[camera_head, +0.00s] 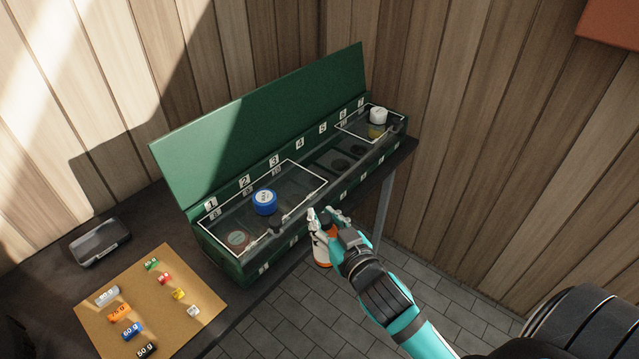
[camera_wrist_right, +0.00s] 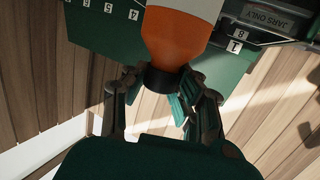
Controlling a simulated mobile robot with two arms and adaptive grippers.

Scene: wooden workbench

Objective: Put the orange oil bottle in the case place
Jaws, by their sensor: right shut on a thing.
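The oil bottle (camera_head: 322,252), white with an orange part, is in my right gripper (camera_head: 328,216), in front of the case and beyond the bench's front edge. In the right wrist view its orange shoulder (camera_wrist_right: 175,40) and black neck (camera_wrist_right: 162,80) show, with the fingers of the right gripper (camera_wrist_right: 160,98) shut around the neck. The long green case (camera_head: 235,268) stands on the bench with its lid raised behind it. Numbered labels run along its rows of places. Several dark open places (camera_head: 340,163) show right of centre. My left gripper is not in view.
White-framed clear covers lie over the case's left and right parts. A blue-capped jar (camera_head: 264,202) and a white-capped jar (camera_head: 378,115) stand there. A tan board (camera_head: 190,275) with small labelled weights and a dark box (camera_head: 100,242) are at left. Wood walls close the back and right.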

